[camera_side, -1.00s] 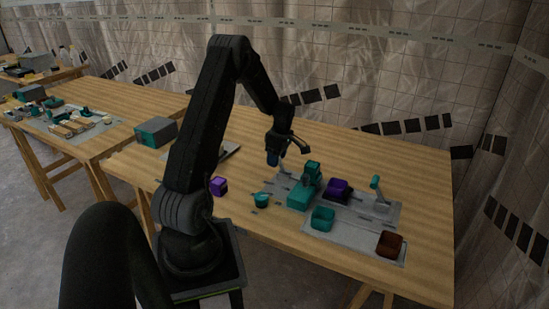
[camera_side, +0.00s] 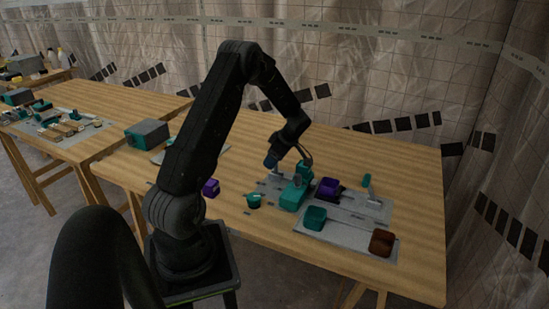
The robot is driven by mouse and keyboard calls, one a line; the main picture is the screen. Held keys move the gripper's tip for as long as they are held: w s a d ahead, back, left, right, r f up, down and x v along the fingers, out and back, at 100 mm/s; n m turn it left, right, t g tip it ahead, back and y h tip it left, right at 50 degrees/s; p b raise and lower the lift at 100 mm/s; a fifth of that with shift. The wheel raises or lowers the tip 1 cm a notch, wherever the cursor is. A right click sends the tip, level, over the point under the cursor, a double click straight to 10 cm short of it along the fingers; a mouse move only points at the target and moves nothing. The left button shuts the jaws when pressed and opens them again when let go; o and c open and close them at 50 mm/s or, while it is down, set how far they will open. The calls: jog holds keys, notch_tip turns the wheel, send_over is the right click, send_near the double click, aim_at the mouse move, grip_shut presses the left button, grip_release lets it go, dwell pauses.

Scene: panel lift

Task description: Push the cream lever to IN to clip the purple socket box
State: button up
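The purple socket box (camera_side: 329,187) sits on the grey panel (camera_side: 350,228), just right of a teal block fixture (camera_side: 292,196). A second purple box (camera_side: 211,188) lies on the bare table to the left. My gripper (camera_side: 288,160) hangs over the panel's back-left part, close to the fixture's upright teal part. Its fingers are small and dark, and I cannot tell whether they are open or touching anything. A pale bar shows just below it; I cannot tell whether this is the cream lever. An upright teal-tipped lever (camera_side: 367,181) stands at the panel's right.
A teal bin (camera_side: 315,218) and a brown bin (camera_side: 382,243) stand along the panel's front. A small teal cup (camera_side: 253,201) is left of the panel. A grey-and-teal box (camera_side: 147,134) stands at the table's back left. The table's right end is clear.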

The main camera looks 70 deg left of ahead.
jog(key=shift+o, duration=0.5)
jog(key=v, duration=1.4)
jog(key=shift+f, duration=0.1)
jog(key=shift+t+h, duration=0.4)
jog(key=x, duration=1.3)
jog(key=shift+s+a, duration=0.5)
